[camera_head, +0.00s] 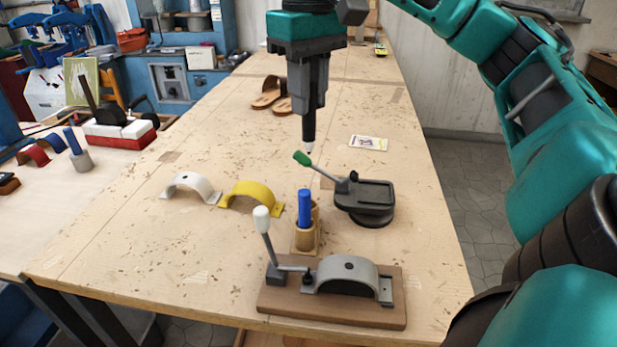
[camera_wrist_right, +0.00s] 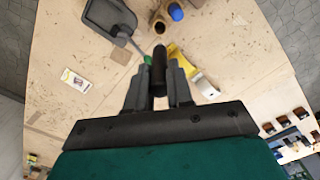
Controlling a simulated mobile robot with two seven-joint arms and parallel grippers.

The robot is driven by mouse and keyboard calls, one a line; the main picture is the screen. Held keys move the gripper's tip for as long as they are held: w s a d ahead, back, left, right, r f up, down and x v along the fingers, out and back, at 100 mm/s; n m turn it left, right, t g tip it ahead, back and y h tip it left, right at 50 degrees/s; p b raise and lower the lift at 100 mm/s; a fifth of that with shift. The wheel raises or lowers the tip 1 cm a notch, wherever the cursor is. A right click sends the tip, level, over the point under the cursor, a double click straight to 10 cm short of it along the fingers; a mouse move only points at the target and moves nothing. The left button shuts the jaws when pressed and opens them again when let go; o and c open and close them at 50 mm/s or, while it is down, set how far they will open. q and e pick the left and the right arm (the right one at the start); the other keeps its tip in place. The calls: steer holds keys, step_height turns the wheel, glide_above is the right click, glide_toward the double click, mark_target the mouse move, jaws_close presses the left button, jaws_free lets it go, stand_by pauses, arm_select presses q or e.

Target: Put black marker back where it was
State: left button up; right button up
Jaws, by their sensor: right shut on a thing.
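My right gripper (camera_head: 309,108) is shut on the black marker (camera_head: 309,130), which hangs upright with its pale tip down above the table. The black marker also shows between the fingers in the right wrist view (camera_wrist_right: 159,68). A wooden pen holder (camera_head: 303,242) stands on the table nearer to me, below and in front of the gripper. A blue marker (camera_head: 305,207) stands upright in it. In the right wrist view the holder (camera_wrist_right: 158,22) shows a dark open hole beside the blue marker (camera_wrist_right: 176,12). My left gripper is out of view.
A dark clamp base with a green-tipped lever (camera_head: 365,197) stands right of the holder. A wooden board with a grey arch (camera_head: 335,305) lies in front of it. White (camera_head: 190,187) and yellow (camera_head: 250,196) arches lie left. Sandals (camera_head: 270,97) and a card (camera_head: 369,143) lie farther back.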

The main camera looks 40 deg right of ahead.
mark_target(308, 139)
step_height(308, 139, down, 10)
steer(key=b, duration=0.5)
steer(key=shift+r, duration=0.25)
steer(key=shift+f, duration=2.65)
steer(key=shift+b, duration=0.3)
steer(key=shift+f, duration=0.2)
steer(key=o, duration=0.8)
steer(key=shift+r, duration=0.1)
